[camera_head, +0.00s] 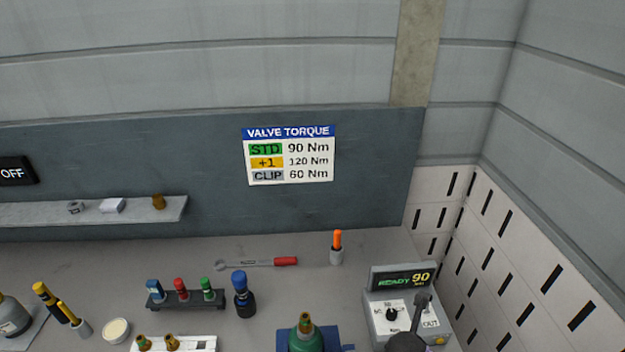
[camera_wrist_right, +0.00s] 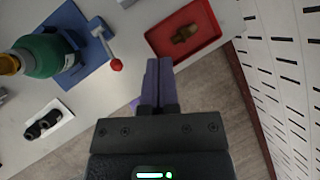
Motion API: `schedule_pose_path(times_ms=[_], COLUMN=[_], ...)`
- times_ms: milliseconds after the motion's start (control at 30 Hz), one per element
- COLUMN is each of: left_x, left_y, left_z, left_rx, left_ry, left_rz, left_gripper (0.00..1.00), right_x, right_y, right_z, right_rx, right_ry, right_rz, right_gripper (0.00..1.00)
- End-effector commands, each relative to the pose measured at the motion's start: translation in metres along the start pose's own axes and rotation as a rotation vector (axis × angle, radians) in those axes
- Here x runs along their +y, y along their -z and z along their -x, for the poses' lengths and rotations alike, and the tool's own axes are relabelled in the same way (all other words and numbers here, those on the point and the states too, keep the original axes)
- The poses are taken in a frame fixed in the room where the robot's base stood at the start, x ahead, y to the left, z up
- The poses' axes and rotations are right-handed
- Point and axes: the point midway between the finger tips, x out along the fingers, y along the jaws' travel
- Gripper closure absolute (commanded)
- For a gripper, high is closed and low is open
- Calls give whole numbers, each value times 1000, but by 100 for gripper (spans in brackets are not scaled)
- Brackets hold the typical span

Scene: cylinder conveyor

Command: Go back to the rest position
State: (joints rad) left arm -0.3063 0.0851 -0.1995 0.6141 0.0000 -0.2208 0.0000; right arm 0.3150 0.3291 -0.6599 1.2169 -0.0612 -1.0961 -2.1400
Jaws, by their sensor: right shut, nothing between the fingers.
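My right gripper (camera_wrist_right: 158,85) shows in the right wrist view. Its fingers are together with nothing between them, and it hangs over the floor just off the table's front edge. No gripper can be made out for sure in the head view. My left gripper is in neither view. A green cylinder with a brass valve (camera_head: 306,337) stands at the bottom of the head view. It also shows at the left of the right wrist view (camera_wrist_right: 45,55), by a blue clamp base (camera_wrist_right: 83,55) with a red-knobbed lever (camera_wrist_right: 115,64).
A red tray (camera_wrist_right: 212,42) holds a brass fitting (camera_wrist_right: 185,33). A torque box (camera_head: 390,308) reading "READY 90" stands at right, with a dark handled piece at its front. A socket rack (camera_head: 185,299), a blue-topped bottle (camera_head: 243,295) and a wrench (camera_head: 257,263) stand or lie behind.

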Motion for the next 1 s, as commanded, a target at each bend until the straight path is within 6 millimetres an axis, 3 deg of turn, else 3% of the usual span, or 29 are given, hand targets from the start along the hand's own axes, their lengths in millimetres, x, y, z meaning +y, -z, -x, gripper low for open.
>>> schedule_pose_path(times_ms=[267, 533, 767, 1000], left_x=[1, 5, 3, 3], left_y=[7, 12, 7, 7], left_z=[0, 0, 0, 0], left_rx=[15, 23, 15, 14], left_ry=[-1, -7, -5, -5], left_rz=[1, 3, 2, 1], left_gripper=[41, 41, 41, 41], right_x=[19, 26, 15, -14], right_y=[33, 69, 93, 110], right_z=[24, 65, 106, 150], right_rx=[79, 212, 333, 413], right_ry=[-68, -97, -46, 78], right_rz=[-380, -960, -1540, -2146], right_gripper=[100, 100, 100, 100])
